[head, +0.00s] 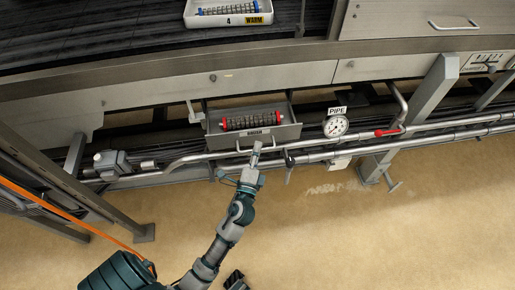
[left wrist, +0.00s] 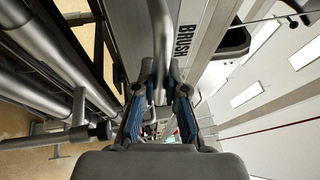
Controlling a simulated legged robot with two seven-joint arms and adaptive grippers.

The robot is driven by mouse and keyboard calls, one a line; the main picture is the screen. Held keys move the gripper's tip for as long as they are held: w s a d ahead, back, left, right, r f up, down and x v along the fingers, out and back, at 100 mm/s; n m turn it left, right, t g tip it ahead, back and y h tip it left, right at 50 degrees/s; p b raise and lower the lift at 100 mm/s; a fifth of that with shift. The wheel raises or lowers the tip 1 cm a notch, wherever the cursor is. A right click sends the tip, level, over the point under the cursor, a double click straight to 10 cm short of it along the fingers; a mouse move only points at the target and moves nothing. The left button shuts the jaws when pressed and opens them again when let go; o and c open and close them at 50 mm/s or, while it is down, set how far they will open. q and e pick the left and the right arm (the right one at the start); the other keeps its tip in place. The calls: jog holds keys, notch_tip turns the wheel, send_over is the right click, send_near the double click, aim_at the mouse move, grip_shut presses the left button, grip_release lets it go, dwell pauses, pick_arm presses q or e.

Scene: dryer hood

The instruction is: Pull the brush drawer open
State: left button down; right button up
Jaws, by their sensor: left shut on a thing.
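The brush drawer (head: 291,131) is a grey box below the bench edge in the head view. It stands out from the bench, so its inside shows, with a dark roller brush (head: 252,122) with red ends lying in it. My left gripper (head: 256,149) is at the drawer's front, shut on the bar handle (head: 272,145). In the left wrist view the handle (left wrist: 160,38) runs between the two fingers (left wrist: 160,100), beside the drawer front (left wrist: 145,35) with its BRUSH label (left wrist: 184,40). The fingers hide part of the handle.
Steel pipes (head: 440,128) run along the bench just below the drawer, with a round gauge (head: 336,126) and a red valve lever (head: 388,132) to its right. A white tray (head: 228,20) with another roller stands on the bench top. The tan floor (head: 400,230) in front is mostly clear.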

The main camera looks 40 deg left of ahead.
pick_arm(q)
jog(key=shift+f, duration=0.25)
jog(key=c, duration=1.2)
grip_release()
jog(key=shift+a, duration=0.1)
jog(key=shift+r, duration=0.1)
jog(key=shift+s, duration=0.15)
jog(key=v, duration=1.1)
jog(key=shift+s+d+f, duration=0.2)
